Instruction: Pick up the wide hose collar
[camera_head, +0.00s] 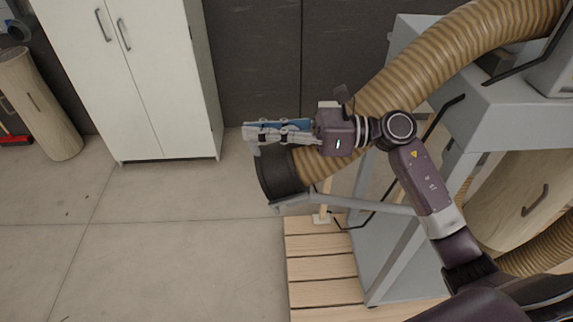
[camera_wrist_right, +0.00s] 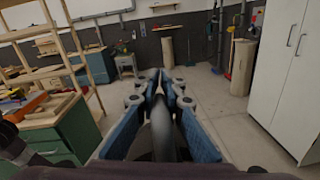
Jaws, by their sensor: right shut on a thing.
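The wide hose collar (camera_head: 278,176) is a dark, flared ring at the open end of the tan ribbed hose (camera_head: 440,52). In the head view it hangs tilted, just below my right gripper (camera_head: 255,133). The right gripper's fingers are shut on the collar's upper rim. In the right wrist view, part of the dark collar (camera_wrist_right: 162,128) shows between the blue-padded fingers (camera_wrist_right: 160,82). The gripper hides the top of the collar in the head view. My left gripper is not in view.
A grey metal machine frame (camera_head: 385,235) stands right of the collar, beside a wooden slatted pallet (camera_head: 320,268). A white cabinet (camera_head: 140,80) stands at the back left, with a wooden cylinder (camera_head: 40,105) beside it. The concrete floor at left is clear.

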